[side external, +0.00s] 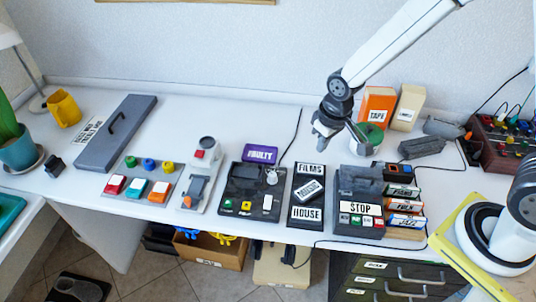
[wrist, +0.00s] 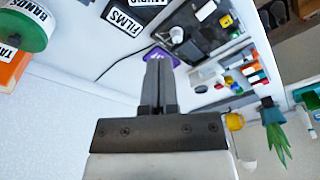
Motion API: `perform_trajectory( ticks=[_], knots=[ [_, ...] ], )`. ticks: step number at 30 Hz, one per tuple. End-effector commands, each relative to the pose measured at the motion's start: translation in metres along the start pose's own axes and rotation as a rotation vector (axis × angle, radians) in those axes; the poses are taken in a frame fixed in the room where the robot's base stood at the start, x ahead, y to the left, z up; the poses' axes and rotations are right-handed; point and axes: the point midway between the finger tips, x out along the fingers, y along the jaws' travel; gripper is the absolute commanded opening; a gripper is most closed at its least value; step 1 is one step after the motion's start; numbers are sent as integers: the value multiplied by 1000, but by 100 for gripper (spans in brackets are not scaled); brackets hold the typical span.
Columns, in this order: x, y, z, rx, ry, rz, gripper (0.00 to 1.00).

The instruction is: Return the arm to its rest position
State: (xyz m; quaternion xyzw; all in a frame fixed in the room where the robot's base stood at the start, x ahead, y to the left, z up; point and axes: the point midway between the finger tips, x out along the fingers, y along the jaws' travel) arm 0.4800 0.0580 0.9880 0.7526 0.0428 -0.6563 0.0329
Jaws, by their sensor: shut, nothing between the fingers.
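My gripper (side external: 323,136) hangs in the air above the back part of the white table, at the end of my raised arm in the side view. In the wrist view my gripper (wrist: 159,62) shows its two fingers side by side, shut and empty. It touches nothing that I can see.
An orange TAPE box (side external: 377,104), a green reel (side external: 369,135) and a cream box (side external: 407,107) stand right of my gripper. The wall is behind; the air around the arm looks clear.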

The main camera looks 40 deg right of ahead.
Motion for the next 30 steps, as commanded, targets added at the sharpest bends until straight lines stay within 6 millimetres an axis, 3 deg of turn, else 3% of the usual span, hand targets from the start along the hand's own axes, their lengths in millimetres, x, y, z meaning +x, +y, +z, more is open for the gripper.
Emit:
perform_trajectory(
  ticks=[6, 15, 30],
  knots=[
    [-33, 26, 36, 51, 46, 10, 0],
    [-55, 46, 78, 97, 88, 23, 0],
    [-58, 48, 87, 105, 95, 27, 0]
  ],
)
